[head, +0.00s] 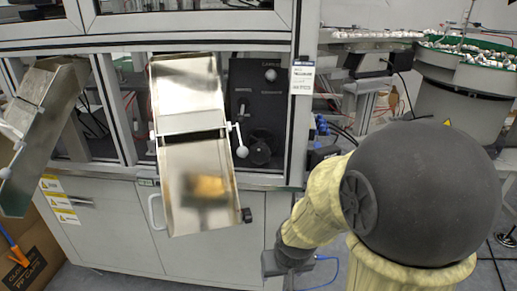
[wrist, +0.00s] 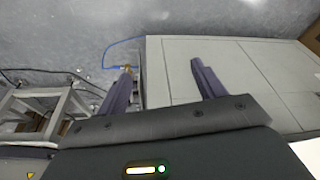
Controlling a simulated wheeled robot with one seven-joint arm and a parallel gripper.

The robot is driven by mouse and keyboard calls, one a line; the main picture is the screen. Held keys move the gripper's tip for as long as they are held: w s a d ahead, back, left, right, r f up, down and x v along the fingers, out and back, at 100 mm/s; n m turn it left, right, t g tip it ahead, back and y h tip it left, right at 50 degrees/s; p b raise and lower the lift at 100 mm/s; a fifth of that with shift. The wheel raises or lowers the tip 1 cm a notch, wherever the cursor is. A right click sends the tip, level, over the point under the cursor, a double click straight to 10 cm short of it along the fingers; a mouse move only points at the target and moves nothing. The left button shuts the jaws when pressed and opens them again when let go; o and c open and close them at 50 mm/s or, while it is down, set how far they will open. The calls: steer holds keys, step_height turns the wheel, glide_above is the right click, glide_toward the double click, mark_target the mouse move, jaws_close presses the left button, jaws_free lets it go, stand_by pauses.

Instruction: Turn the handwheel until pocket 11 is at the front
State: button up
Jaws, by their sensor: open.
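A dark round part that may be the handwheel (head: 260,150) sits low on a black panel (head: 245,95) inside the cabinet opening. It is small and shadowed, and I cannot read any pocket number. A pale ball (head: 270,75) shows higher on the same panel. My gripper (wrist: 161,72) is open in the wrist view, with its two dark fingers apart and nothing between them. It points down past the grey cabinet front toward the floor. In the head view its dark body (head: 287,262) is low, right of the chute and well below the panel.
A shiny metal chute (head: 190,175) with a white-ball lever (head: 241,150) juts out left of the panel. Another chute (head: 40,110) stands far left. A bowl feeder (head: 465,75) is at the right. Grey doors (head: 110,225) are below.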

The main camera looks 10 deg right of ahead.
steer(key=w+d+m+t+h+p, duration=0.1)
steer(key=w+d+t+h+p, duration=0.6)
steer(key=w+p, duration=0.4)
steer(key=a+r+n+t+y+p, duration=0.3)
steer(key=r+n+t, duration=0.2)
steer(key=r+n, duration=0.1)
steer(key=w+a+r+n+t+y+p, duration=0.1)
steer(key=a+r+n+t+y+p, duration=0.2)
steer(key=r+n, duration=0.4)
steer(key=shift+a+n+t+y, duration=0.25)
steer(key=shift+t+y, duration=0.45)
steer(key=shift+t, duration=0.4)
steer(key=shift+w+r, duration=0.15)
